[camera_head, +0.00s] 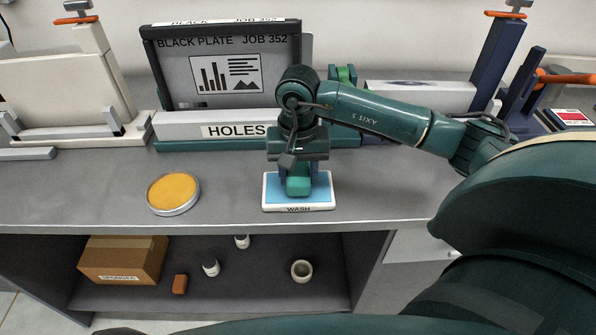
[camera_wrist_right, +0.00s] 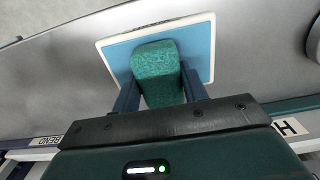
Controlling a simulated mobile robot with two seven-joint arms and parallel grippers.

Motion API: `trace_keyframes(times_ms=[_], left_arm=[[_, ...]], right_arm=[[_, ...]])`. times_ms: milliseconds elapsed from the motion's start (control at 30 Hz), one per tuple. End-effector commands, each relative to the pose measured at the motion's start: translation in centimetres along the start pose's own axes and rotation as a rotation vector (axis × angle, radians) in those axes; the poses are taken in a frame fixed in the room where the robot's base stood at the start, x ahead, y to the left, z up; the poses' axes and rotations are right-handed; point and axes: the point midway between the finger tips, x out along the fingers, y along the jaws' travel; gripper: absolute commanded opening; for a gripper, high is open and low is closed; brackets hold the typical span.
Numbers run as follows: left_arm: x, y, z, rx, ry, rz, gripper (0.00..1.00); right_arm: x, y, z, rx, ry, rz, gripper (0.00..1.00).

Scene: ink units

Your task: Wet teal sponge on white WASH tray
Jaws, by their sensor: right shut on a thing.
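The white WASH tray (camera_head: 326,203) with a blue inside lies near the front edge of the counter. It also shows in the right wrist view (camera_wrist_right: 204,32). My right gripper (camera_head: 298,182) points down over the tray and is shut on the teal sponge (camera_head: 298,187). In the right wrist view the teal sponge (camera_wrist_right: 156,66) sits between the two dark blue fingers, with the blue surface behind it. I cannot tell whether the sponge touches the tray. My left gripper is not in view.
A round dish with an orange-yellow surface (camera_head: 173,192) stands left of the tray. Behind stands a frame with a black plate (camera_head: 226,72) over a HOLES bar (camera_head: 190,129). The shelf below holds a SPONGES box (camera_head: 124,258), a brown block (camera_head: 180,284), small bottles (camera_head: 211,267) and a cup (camera_head: 301,270).

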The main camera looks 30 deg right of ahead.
Motion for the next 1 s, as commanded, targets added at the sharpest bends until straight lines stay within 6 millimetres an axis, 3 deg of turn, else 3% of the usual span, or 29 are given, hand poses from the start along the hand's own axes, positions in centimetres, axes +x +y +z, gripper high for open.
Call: trace_keyframes(times_ms=[1000], left_arm=[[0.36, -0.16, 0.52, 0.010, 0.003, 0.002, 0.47]], right_arm=[[0.75, 0.01, -0.01, 0.000, 0.000, 0.000, 0.25]])
